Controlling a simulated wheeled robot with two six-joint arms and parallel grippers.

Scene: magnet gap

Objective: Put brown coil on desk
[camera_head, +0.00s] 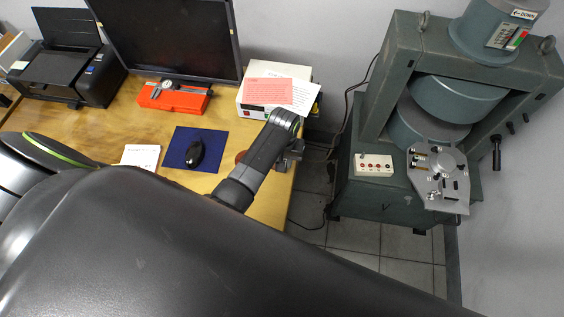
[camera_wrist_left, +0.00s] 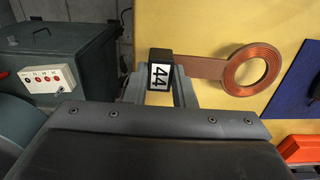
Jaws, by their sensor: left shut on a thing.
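The brown coil (camera_wrist_left: 252,69) is a flat copper ring on a flat brown strip that ends in a black block labelled 44 (camera_wrist_left: 159,75). My left gripper (camera_wrist_left: 160,88) is shut on this block, with a finger on each side. In the wrist view the ring lies over the yellow desk top (camera_wrist_left: 218,25). I cannot tell whether it touches the desk. In the head view my left gripper (camera_head: 291,154) is at the right edge of the wooden desk (camera_head: 110,125). Only a sliver of the coil (camera_head: 240,157) shows beside my arm, which hides the rest. My right gripper is not in view.
On the desk are a blue mat (camera_head: 180,163) with a black mouse (camera_head: 195,153), a white paper (camera_head: 140,156), an orange case with a caliper (camera_head: 173,99), a white box with papers (camera_head: 249,106), a monitor and a printer. A green magnet machine (camera_head: 375,210) stands right, across a floor gap.

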